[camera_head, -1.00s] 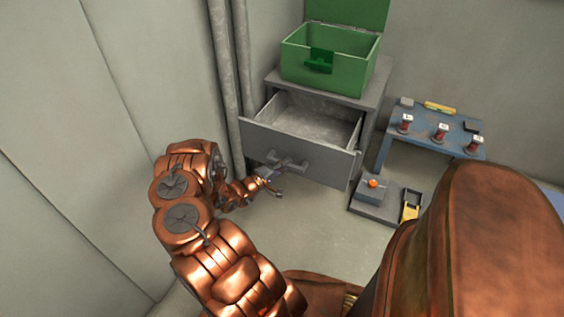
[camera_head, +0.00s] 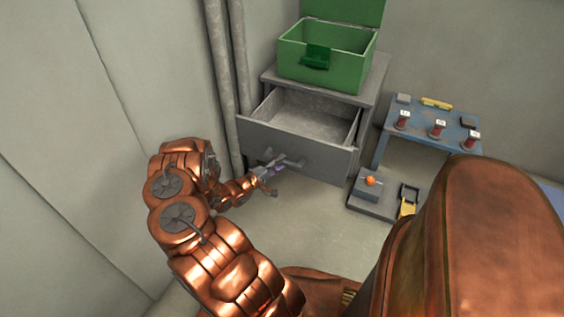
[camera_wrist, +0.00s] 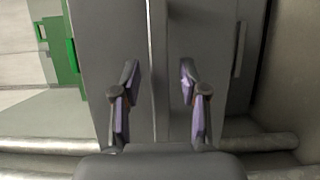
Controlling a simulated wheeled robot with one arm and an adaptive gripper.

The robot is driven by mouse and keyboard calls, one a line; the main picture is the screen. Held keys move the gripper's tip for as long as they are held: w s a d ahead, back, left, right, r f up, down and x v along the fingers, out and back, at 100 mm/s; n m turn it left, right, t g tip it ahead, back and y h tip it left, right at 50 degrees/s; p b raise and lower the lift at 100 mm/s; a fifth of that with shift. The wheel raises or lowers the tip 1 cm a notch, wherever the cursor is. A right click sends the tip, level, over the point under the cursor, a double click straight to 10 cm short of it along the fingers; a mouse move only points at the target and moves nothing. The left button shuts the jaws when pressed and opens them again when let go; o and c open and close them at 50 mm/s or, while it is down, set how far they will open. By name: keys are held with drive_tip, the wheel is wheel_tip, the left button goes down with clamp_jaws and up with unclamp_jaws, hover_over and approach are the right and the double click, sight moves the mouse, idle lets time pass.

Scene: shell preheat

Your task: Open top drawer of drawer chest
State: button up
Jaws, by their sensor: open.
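The grey drawer chest (camera_head: 374,84) stands against the back wall. Its top drawer (camera_head: 310,120) is pulled out, and its empty-looking inside shows. The drawer front (camera_head: 325,160) carries a grey bar handle (camera_head: 288,162). My gripper (camera_head: 272,170) is at this handle, at the left part of the front. In the wrist view my gripper (camera_wrist: 158,88) has its two fingers spread apart, with a narrow grey upright strip between them. Whether the fingers touch the handle cannot be told.
An open green box (camera_head: 325,60) stands on the chest. A blue table (camera_head: 420,122) with several small items is to the right. A grey base with an orange button (camera_head: 371,181) lies on the floor below it. Pipes (camera_head: 222,80) run up the wall left of the chest.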

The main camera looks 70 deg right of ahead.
drive_tip(key=v, duration=1)
drive_tip(key=shift+w+a, duration=0.15)
drive_tip(key=shift+a, duration=0.15)
